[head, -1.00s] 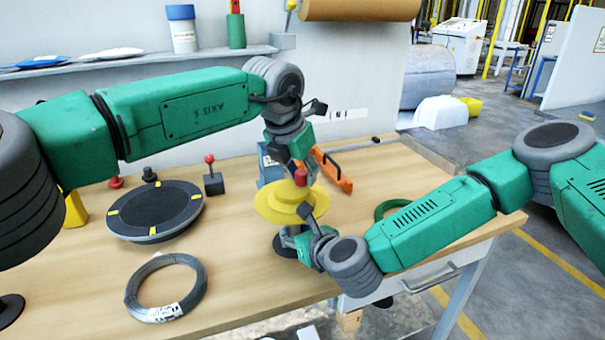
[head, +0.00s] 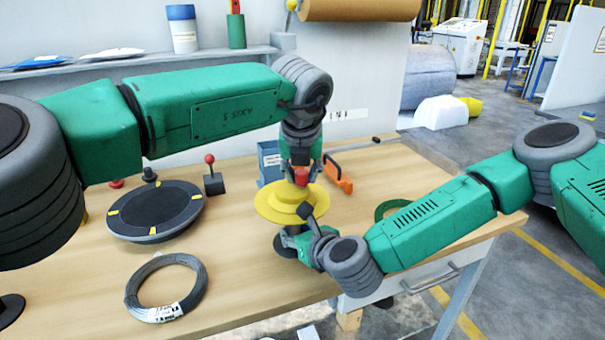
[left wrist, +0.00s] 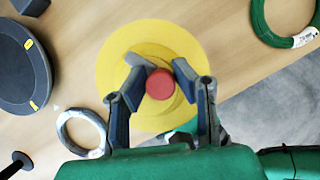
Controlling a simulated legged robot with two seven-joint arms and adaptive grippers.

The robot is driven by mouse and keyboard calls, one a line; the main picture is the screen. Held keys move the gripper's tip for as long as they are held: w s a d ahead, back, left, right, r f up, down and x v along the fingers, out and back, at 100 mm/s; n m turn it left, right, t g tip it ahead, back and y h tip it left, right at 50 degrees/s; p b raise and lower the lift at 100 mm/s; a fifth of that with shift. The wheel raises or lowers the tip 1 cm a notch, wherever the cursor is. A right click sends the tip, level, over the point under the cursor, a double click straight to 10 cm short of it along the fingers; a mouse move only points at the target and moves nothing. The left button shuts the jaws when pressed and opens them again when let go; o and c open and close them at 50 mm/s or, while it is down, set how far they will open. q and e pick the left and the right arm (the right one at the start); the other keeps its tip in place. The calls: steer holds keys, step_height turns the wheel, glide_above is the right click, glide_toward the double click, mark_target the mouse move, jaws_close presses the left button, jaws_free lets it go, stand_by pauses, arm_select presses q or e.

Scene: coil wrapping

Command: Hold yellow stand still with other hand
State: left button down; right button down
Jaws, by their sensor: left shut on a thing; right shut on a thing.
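The yellow stand (head: 275,203) is a round stepped disc with a red knob on top, on a dark base near the table's front edge. My left gripper (head: 301,178) points down from above at the red knob (head: 301,175). In the left wrist view its fingers (left wrist: 156,78) are at both sides of the red knob (left wrist: 160,84), over the yellow disc (left wrist: 112,68). My right gripper (head: 291,240) is shut at the stand's dark base under the disc, from the right. The exact contact of its fingers is hidden by the disc and wrist.
A grey wire coil (head: 190,304) lies at front left. A black round turntable with yellow marks (head: 152,238) is behind it. A green coil (head: 384,208) lies right of the stand. An orange tool (head: 341,182) and blue box (head: 268,172) stand behind.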

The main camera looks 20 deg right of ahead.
arm_select(q)
steer(key=shift+s+d, duration=0.15)
steer(key=c, duration=1.3)
jaws_free()
steer(key=shift+r, duration=0.15)
steer(key=v, duration=1.1)
steer(key=shift+r, duration=0.3)
